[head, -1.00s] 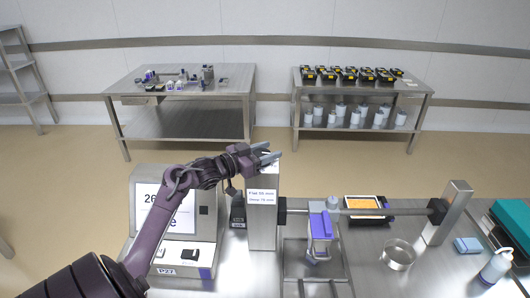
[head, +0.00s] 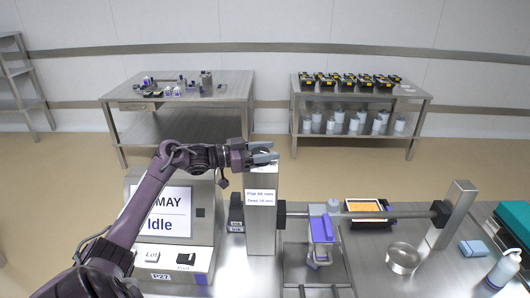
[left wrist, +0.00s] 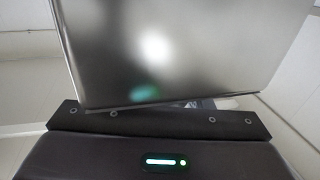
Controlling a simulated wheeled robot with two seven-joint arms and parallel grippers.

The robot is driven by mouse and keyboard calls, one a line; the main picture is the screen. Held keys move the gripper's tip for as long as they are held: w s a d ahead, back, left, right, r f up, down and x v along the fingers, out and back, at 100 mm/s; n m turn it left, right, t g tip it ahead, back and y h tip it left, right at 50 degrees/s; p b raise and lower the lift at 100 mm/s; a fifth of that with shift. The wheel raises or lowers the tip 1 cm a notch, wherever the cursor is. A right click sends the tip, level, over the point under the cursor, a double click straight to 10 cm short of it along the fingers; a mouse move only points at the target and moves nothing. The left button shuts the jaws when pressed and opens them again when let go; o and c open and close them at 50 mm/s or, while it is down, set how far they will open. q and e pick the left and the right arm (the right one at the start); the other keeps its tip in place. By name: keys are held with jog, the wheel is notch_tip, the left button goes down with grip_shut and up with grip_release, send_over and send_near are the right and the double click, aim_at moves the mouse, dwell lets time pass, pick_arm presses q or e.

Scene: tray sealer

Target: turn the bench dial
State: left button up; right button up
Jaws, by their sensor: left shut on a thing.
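My left gripper (head: 264,155) is at the top of the left steel post (head: 262,228), which bears a label reading "Flat" and "Deep" with mm values. Its jaws are shut on a small dark piece at the post top, which looks like the bench dial; the fingers mostly hide it, so its setting cannot be read. In the left wrist view a smooth metal face (left wrist: 190,50) fills the area beyond the gripper body, and the fingertips do not show. My right gripper is not in view.
A screen (head: 163,213) reading "Idle" stands left of the post. A bar (head: 365,213) runs right to a second post (head: 455,210). A purple-handled part (head: 321,228), a black tray with orange contents (head: 366,207), a round metal bowl (head: 402,258) and a bottle (head: 503,268) are on the bench.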

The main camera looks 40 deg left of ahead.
pick_arm(q)
jog(key=o, duration=0.6)
jog(key=shift+c, duration=0.2)
jog(key=o, duration=0.4)
jog(key=shift+w+d, duration=0.15)
jog(key=shift+w, duration=0.1)
jog(key=shift+o, duration=0.2)
jog(key=shift+s, duration=0.15)
jog(key=b+v, duration=0.2)
jog(key=v, duration=0.5)
jog(key=shift+f, duration=0.15)
jog(key=shift+s+a, duration=0.25)
